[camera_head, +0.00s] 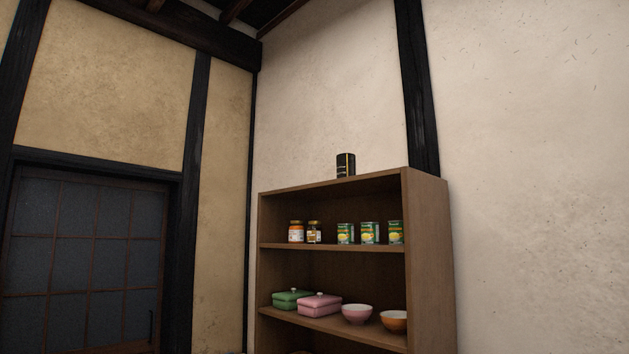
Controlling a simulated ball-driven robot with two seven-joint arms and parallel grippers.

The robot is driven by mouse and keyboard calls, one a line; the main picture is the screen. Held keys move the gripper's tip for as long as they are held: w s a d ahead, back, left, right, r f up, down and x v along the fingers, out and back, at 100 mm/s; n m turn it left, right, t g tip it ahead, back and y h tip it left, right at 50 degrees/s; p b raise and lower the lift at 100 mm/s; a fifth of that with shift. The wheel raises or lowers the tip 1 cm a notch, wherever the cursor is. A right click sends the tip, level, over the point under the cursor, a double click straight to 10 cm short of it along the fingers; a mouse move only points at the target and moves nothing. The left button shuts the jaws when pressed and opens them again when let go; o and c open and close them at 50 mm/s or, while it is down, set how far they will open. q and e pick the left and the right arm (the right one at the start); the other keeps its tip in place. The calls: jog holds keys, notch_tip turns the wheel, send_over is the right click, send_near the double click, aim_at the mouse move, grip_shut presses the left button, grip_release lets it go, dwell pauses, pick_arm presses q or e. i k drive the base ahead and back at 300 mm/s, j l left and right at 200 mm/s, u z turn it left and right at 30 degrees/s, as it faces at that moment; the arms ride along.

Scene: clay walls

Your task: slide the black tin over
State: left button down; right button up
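The black tin (346,165) stands upright on top of a wooden shelf unit (429,230), near the middle of its top. It is dark with thin gold bands and faint lettering. The top board's surface is hidden because I see it from below. Neither of my grippers is in view.
The upper shelf holds two jars (296,232) and several green-labelled cans (370,233). The lower shelf holds a green lidded dish (290,299), a pink lidded dish (319,305), a pink bowl (357,314) and an orange bowl (393,321). A dark paned door (85,260) is at left.

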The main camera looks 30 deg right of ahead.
aim_at(343, 170)
jog(key=i+z, duration=0.4)
jog(key=i+j+z, duration=0.15)
jog(key=i+z, duration=0.25)
jog(key=i, duration=0.1)
